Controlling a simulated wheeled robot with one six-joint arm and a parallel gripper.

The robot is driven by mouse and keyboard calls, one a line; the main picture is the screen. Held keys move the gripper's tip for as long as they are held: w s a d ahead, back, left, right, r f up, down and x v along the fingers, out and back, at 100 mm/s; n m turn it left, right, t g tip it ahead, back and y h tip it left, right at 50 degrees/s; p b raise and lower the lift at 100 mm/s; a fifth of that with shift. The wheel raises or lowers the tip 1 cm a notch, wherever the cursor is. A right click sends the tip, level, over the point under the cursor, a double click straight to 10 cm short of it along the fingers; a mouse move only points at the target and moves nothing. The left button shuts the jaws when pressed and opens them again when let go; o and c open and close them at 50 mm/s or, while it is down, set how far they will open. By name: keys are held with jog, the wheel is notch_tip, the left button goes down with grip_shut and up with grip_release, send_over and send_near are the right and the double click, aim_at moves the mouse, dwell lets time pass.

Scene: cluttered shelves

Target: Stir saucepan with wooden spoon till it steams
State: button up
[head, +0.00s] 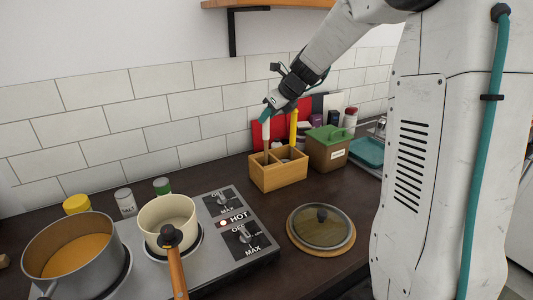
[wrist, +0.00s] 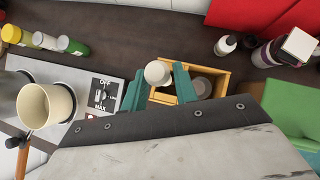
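A grey saucepan (head: 72,255) with orange liquid sits at the left of the hotplate. A smaller cream pan (head: 168,222) holds pale contents; it also shows in the wrist view (wrist: 45,105). A wooden box (head: 280,178) holds upright utensils; it also shows in the wrist view (wrist: 210,103). My gripper (head: 267,115) is above its left part, pointing down. A white-topped utensil (head: 266,132) stands between its teal fingers, its shaft running into the box. In the wrist view its round top (wrist: 157,73) lies between the fingers; contact is unclear. I cannot make out a wooden spoon.
The hotplate (head: 215,262) has two knobs and a red light by HOT. A glass lid (head: 320,226) lies right of it. A green-lidded bin (head: 328,150) stands right of the box. Jars (head: 126,202) line the back.

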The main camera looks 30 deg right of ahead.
grip_shut()
notch_tip(320, 180, up, 9)
dwell(0.8)
